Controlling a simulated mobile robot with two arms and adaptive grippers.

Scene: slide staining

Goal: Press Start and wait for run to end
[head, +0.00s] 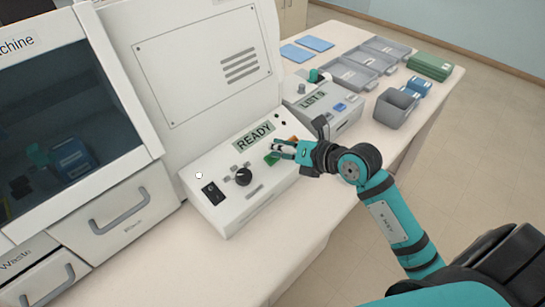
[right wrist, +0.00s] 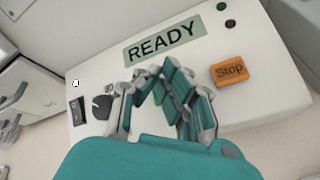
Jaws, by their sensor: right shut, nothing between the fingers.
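The staining machine's white control panel (head: 222,200) has a display (head: 254,137) reading READY, which also shows in the right wrist view (right wrist: 165,42). A green button (head: 271,159) lies at my right gripper's fingertips; in the right wrist view only a bit of green shows between the fingers, and its label is hidden. My right gripper (head: 277,149) is shut and empty, just over the green button. I cannot tell whether it touches the button. An orange Stop button (right wrist: 230,71) is right of the fingers in the right wrist view. My left gripper is not in view.
A black knob (head: 243,176) and a black switch (head: 213,193) sit left on the panel. To the right stand a smaller device (head: 318,104) with its own display, grey trays (head: 352,72), a grey bin (head: 396,107) and green boxes (head: 430,66). The counter's front strip is clear.

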